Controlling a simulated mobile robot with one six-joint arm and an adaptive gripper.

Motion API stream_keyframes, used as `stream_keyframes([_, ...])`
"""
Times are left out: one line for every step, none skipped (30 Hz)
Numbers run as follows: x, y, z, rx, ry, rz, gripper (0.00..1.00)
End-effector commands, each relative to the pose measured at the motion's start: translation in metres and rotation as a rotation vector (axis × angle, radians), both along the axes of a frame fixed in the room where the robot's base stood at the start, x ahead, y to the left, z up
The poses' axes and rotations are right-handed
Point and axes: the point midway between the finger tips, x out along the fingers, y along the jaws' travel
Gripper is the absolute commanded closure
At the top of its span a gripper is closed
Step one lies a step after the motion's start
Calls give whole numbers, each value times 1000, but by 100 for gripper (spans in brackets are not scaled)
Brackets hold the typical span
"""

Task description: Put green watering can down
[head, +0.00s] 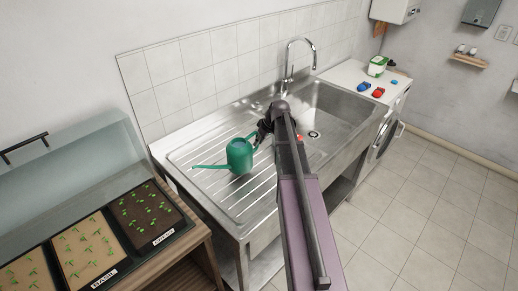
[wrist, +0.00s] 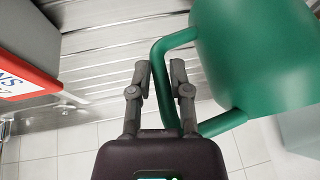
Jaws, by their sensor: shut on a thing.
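The green watering can (head: 239,157) is upright at the ribbed steel drainboard (head: 215,186), left of the sink basin, its thin spout pointing left. My gripper (head: 264,131) is at the can's right side, reaching in over the sink unit's front edge. In the wrist view my gripper (wrist: 161,80) has one finger on each side of the can's green handle and is shut on it. The can's body (wrist: 255,60) fills the upper right there. I cannot tell whether the can's base touches the drainboard.
The basin (head: 340,105) and tap (head: 290,70) are to the right. Seedling trays (head: 150,215) stand at the lower left. Small red and blue items (head: 371,90) sit on the washing machine. A red-and-white printed thing (wrist: 25,80) is close left in the wrist view. Bare drainboard surrounds the can.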

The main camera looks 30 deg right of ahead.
Motion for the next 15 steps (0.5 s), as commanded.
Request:
stream_keyframes([-1, 1, -9, 2, 0, 0, 100])
stream_keyframes([-1, 1, -11, 2, 0, 0, 100])
stream_keyframes([-1, 1, -14, 2, 0, 0, 100])
stream_keyframes([-1, 1, -17, 2, 0, 0, 100])
stream_keyframes([-1, 1, -19, 2, 0, 0, 100])
stream_keyframes([-1, 1, -21, 2, 0, 0, 100])
stream_keyframes([-1, 1, -23, 2, 0, 0, 100])
stream_keyframes([-1, 1, -25, 3, 0, -1, 100])
stream_keyframes([-1, 1, -26, 3, 0, -1, 100])
stream_keyframes([-1, 1, -27, 3, 0, -1, 100])
stream_keyframes([-1, 1, -28, 3, 0, -1, 100])
stream_keyframes([-1, 1, -29, 3, 0, -1, 100])
stream_keyframes([-1, 1, -29, 3, 0, -1, 100])
stream_keyframes([-1, 0, -29, 3, 0, -1, 100])
stream_keyframes([-1, 0, -29, 3, 0, -1, 100])
